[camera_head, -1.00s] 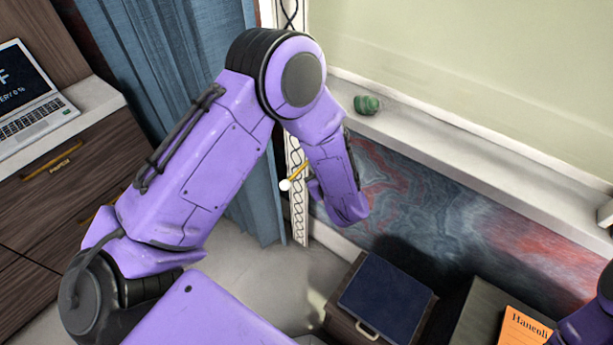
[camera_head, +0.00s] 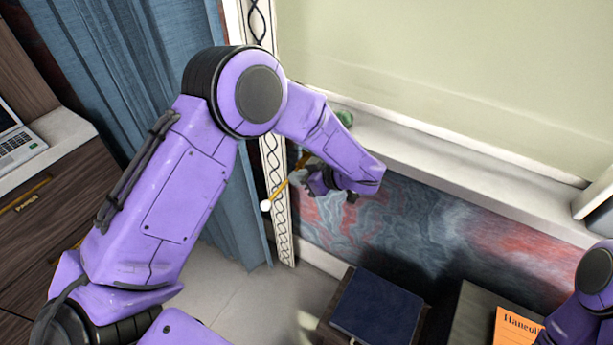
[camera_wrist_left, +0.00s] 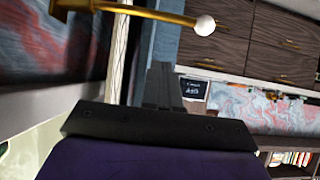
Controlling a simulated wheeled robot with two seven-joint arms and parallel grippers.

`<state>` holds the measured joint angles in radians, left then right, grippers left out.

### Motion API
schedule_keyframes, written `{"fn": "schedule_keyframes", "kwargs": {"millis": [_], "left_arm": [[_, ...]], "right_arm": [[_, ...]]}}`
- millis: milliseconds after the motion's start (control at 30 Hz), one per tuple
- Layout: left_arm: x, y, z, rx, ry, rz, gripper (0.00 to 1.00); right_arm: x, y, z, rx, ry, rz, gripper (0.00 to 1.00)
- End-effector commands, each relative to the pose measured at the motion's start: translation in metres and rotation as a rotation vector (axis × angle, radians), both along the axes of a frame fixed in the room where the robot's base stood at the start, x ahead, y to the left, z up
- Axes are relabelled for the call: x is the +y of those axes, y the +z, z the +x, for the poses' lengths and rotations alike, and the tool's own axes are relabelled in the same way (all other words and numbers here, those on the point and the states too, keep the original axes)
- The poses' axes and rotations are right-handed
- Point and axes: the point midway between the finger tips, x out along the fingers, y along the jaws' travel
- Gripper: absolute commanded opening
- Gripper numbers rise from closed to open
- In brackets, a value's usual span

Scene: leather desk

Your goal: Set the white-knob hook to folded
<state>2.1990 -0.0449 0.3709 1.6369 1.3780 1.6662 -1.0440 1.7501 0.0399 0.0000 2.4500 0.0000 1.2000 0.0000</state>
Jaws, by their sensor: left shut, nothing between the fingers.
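The hook is a thin brass rod ending in a round white knob (camera_head: 265,205). It sticks out from the patterned white trim strip beside the curtain, the knob at its lower left end. In the left wrist view the white knob (camera_wrist_left: 205,25) and brass rod (camera_wrist_left: 150,12) cross the top. My left gripper (camera_head: 318,183) is just right of the hook, partly hidden by my forearm. In the wrist view its fingers (camera_wrist_left: 163,85) are shut and empty, below the rod with a visible gap in the picture. My right gripper is out of view.
A blue curtain (camera_head: 150,90) hangs left of the trim strip. A pale ledge (camera_head: 450,165) with a green object (camera_head: 344,117) runs along the wall. A dark blue book (camera_head: 375,310) lies on a small cabinet below. Drawers (camera_head: 60,215) and a laptop (camera_head: 18,140) stand at left.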

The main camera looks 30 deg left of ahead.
Motion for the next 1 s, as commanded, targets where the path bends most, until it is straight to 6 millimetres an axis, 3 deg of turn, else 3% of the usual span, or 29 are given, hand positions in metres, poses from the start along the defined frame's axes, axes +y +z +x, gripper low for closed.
{"fn": "schedule_keyframes", "kwargs": {"millis": [200,300,500,1000], "left_arm": [[0.04,-0.026,0.002,0.003,0.001,0.0,0.0],[0.04,-0.045,0.002,0.003,-0.002,0.0,0.0],[0.044,-0.062,0.003,0.001,-0.001,0.0,0.0],[0.047,-0.067,0.004,-0.016,0.005,-0.001,0.0]], "right_arm": [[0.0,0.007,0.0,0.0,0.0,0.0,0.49],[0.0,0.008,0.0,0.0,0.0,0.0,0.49],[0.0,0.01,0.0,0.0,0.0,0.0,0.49],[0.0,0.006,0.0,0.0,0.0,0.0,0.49]]}}
